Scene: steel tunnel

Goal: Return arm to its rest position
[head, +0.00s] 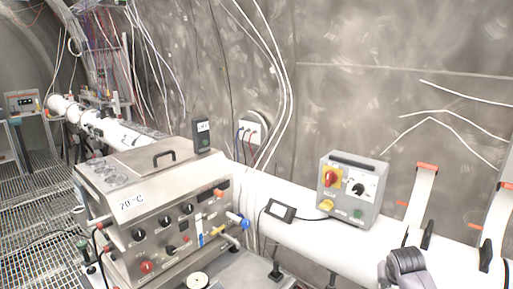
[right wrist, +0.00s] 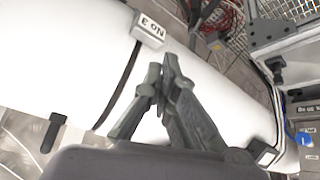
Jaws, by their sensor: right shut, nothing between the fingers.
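My right gripper (head: 405,264) shows at the bottom right edge of the head view as a dark grey shape in front of the white pipe (head: 300,228). In the right wrist view, its two dark fingers (right wrist: 166,84) meet at the tips, shut and empty, over the white pipe. My left gripper is not in view.
A steel bath unit marked 70°C (head: 150,205) stands left of centre. A grey control box (head: 350,190) with red and yellow switches sits on the pipe. Orange-tipped straps (head: 420,200) rise at the right. Metal grating (head: 40,215) covers the floor at left.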

